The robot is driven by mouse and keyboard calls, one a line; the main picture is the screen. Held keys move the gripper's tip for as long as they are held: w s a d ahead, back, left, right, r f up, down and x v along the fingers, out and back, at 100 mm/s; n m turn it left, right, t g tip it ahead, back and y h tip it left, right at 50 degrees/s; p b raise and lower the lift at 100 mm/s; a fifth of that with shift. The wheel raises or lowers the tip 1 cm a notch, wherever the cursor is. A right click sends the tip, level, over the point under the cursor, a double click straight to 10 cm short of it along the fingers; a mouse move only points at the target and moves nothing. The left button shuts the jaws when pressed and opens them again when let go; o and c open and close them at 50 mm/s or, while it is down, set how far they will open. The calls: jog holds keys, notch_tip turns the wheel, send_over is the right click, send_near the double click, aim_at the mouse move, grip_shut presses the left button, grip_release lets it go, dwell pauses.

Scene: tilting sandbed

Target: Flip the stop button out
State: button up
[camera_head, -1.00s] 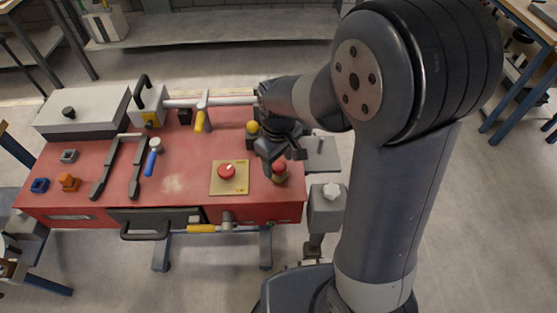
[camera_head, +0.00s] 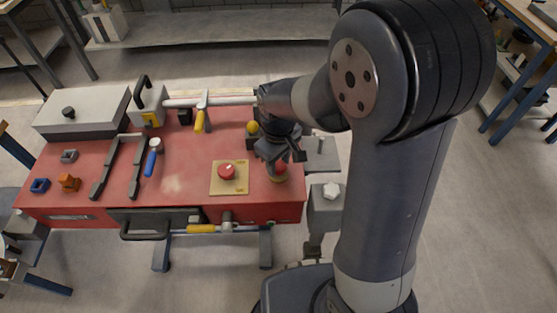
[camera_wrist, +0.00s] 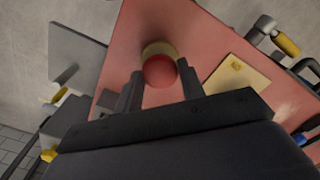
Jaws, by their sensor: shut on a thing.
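A red mushroom-shaped stop button (camera_head: 281,168) on a round yellow base stands near the right front corner of the red bench top. In the wrist view the red cap (camera_wrist: 159,71) lies between my two fingers, with part of its pale yellow base (camera_wrist: 158,48) behind it. My gripper (camera_head: 279,163) is down at this button and shut on it, one finger to each side. In the head view the gripper hides part of the cap. A second red button (camera_head: 227,171) sits on a square yellow plate (camera_head: 216,188) to the left.
The red bench (camera_head: 190,150) carries a yellow-handled lever (camera_head: 200,121), a blue-handled tool (camera_head: 151,162), a dark U-shaped bracket (camera_head: 137,175) and a grey box (camera_head: 85,108). A yellow knob (camera_head: 252,127) is close behind my gripper. A grey side plate (camera_head: 322,153) adjoins on the right.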

aim_at(279, 165)
grip_shut()
jog(key=shift+r+p, duration=0.6)
jog(key=shift+r, duration=0.3)
jog(key=shift+w+f, duration=0.1)
jog(key=shift+w, duration=0.05)
jog(key=o, duration=1.1)
grip_release()
jog(key=shift+o, duration=0.2)
notch_tip(279, 165, up, 11)
jog(key=shift+f, duration=0.15)
